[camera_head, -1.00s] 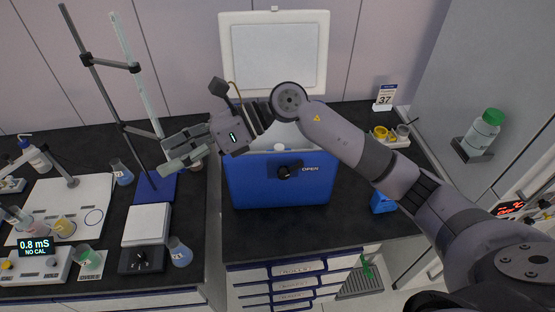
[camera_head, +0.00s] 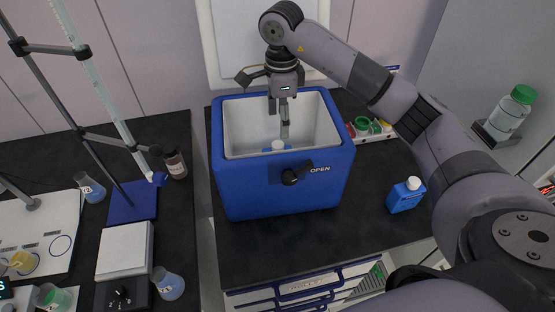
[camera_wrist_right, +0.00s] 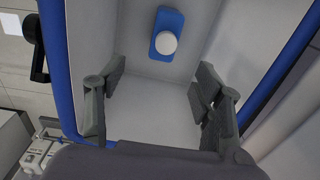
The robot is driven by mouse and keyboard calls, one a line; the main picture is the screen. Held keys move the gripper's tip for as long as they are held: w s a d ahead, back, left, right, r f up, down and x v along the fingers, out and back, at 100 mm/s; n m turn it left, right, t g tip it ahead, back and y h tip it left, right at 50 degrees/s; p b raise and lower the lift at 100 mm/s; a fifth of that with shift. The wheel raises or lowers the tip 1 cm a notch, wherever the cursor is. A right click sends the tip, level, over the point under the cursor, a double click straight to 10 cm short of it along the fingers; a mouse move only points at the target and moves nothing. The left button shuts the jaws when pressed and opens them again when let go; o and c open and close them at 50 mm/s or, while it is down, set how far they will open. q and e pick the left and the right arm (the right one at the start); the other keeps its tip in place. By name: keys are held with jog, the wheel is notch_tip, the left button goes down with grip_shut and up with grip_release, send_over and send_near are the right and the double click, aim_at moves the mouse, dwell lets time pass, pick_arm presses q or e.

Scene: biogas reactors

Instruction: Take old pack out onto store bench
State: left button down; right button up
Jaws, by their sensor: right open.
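The old pack seems to be the blue pack with a white cap (camera_head: 279,147), standing inside the open blue cool box (camera_head: 265,190). It also shows in the right wrist view (camera_wrist_right: 167,32), near the inner wall, ahead of the fingers. My right gripper (camera_head: 284,133) points down into the box, behind the pack in the head view. Its fingers (camera_wrist_right: 157,100) are apart with nothing between them. A second blue pack with a white cap (camera_head: 406,195) stands on the dark bench to the right of the box. My left gripper is not in view.
The raised white lid (camera_head: 222,45) stands behind the box. A rack of coloured cups (camera_head: 370,129) is to its right. A burette stand (camera_head: 130,200), bottles and flasks crowd the left bench. The dark bench top (camera_head: 340,225) is clear in front of the blue bottle-like pack.

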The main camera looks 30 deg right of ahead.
aim_at(278, 144)
jog(key=f, duration=0.1)
jog(key=f+p, duration=0.1)
jog(key=f, duration=0.2)
jog(key=shift+w, duration=0.25)
notch_tip(278, 144, down, 4)
jog(key=shift+w+f+p, duration=0.1)
jog(key=shift+p, duration=0.65)
notch_tip(278, 144, down, 5)
jog(key=p, duration=0.3)
jog(key=shift+w+a+r, duration=0.15)
jog(key=shift+r, duration=0.05)
jog(key=shift+f, duration=0.35)
jog(key=c, duration=0.5)
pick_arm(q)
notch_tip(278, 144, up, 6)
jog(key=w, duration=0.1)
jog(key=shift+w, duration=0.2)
pick_arm(e)
grip_shut()
